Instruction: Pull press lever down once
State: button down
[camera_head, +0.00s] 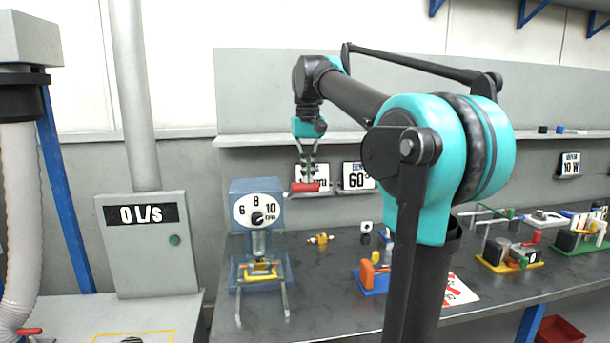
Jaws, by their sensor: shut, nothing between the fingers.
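The press (241,194) is a blue machine with a white dial reading 6, 8, 10, on the bench left of centre. A red lever handle (305,187) sits at its upper right, roughly level with the dial. My gripper (308,179) points down, shut and empty, with its fingertips at the red handle. I cannot tell whether they touch it or are in front of or behind it. A yellow part (260,270) lies at the press's base, below the ram.
A small brass fitting (320,239) lies right of the press. An orange and blue fixture (371,275) stands farther right, partly behind my arm. More fixtures fill the bench's right side. A grey box (150,260) reading 0 L/s stands at left.

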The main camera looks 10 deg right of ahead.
jog(key=shift+w+r, duration=0.35)
jog(key=shift+r, duration=0.2)
jog(key=shift+w+r, duration=0.3)
jog(key=shift+r, duration=3.2)
jog(key=shift+s, duration=0.1)
